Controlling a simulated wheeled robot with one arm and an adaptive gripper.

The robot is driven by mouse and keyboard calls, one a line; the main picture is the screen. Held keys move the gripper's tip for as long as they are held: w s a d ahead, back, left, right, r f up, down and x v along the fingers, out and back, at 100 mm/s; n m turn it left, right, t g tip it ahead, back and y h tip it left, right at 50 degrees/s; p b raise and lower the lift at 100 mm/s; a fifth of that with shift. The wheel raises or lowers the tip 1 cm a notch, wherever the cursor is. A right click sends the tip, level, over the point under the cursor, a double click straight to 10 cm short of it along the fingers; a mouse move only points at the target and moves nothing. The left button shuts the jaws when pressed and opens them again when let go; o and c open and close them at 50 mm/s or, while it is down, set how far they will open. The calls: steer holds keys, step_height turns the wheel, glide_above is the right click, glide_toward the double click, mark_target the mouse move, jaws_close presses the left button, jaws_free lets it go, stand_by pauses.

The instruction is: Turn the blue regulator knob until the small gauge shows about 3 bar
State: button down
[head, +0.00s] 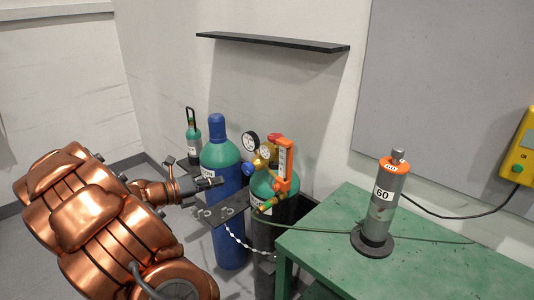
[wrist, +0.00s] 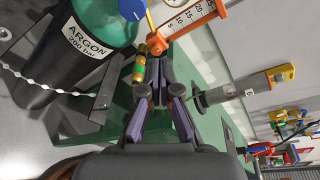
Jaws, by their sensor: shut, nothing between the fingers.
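The blue regulator knob (head: 247,169) sits on the left side of the brass regulator, above the argon cylinder (head: 270,187). Two round gauges, one dark-rimmed (head: 250,141) and one beside it (head: 266,152), stand above the knob; their readings are too small to tell. My gripper (head: 217,182) is left of the knob, in front of the blue and green cylinder, apart from the knob. In the wrist view the blue knob (wrist: 133,9) is cut off at the top edge, beyond my shut, empty fingers (wrist: 158,88).
An orange flowmeter (head: 284,165) stands right of the gauges. A blue cylinder (head: 230,215) with a green shoulder stands left, beside a black bracket with a chain (head: 229,231). A green table (head: 430,265) at right bears a grey cylinder (head: 384,205). A shelf (head: 272,42) is above.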

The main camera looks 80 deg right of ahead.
mark_target(248, 168)
steer(key=d+f+n+h, duration=0.3)
steer(key=d+n, duration=0.5)
steer(key=d, duration=0.6)
steer(key=shift+d+f+t+b, duration=0.35)
steer(key=shift+f+t+b, duration=0.05)
steer(key=shift+f, duration=0.25)
steer(key=shift+s, duration=0.1)
steer(key=shift+s+a, duration=0.1)
steer(key=shift+s, duration=0.05)
stand_by(0.5)
steer(key=shift+s+p, duration=0.15)
steer(key=shift+p, duration=3.65)
steer(key=shift+w+d+r+p, duration=0.1)
steer(key=shift+w+d+p, duration=0.2)
steer(key=shift+p, duration=0.35)
steer(key=shift+w+a, duration=0.15)
